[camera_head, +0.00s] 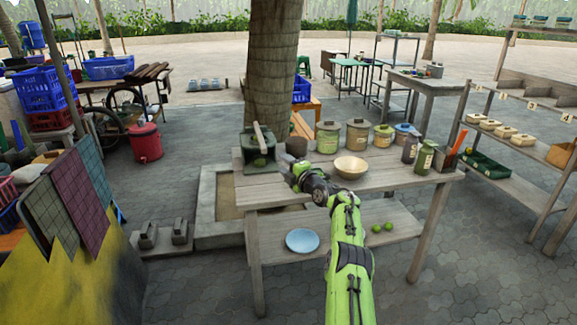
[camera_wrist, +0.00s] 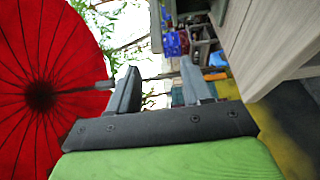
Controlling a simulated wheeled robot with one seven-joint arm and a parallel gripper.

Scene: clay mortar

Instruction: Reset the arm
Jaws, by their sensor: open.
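My green and black arm reaches up over the front of the wooden table (camera_head: 385,182) in the head view. My gripper (camera_head: 298,178) is at the table's left part, just in front of a dark box-like stand (camera_head: 250,158) with a stick leaning in it. In the wrist view my gripper (camera_wrist: 161,88) shows two grey fingers spread apart with nothing held between them. Part of the fingers is hard to see in the head view. A beige bowl (camera_head: 351,167) stands to the right of my gripper on the tabletop.
Lidded jars (camera_head: 328,137), a small brown pot (camera_head: 297,145) and bottles (camera_head: 425,158) stand along the tabletop. A blue plate (camera_head: 302,241) and green fruits (camera_head: 382,228) lie on the lower shelf. A palm trunk (camera_head: 272,70) rises behind. The wrist view shows a red umbrella (camera_wrist: 70,60).

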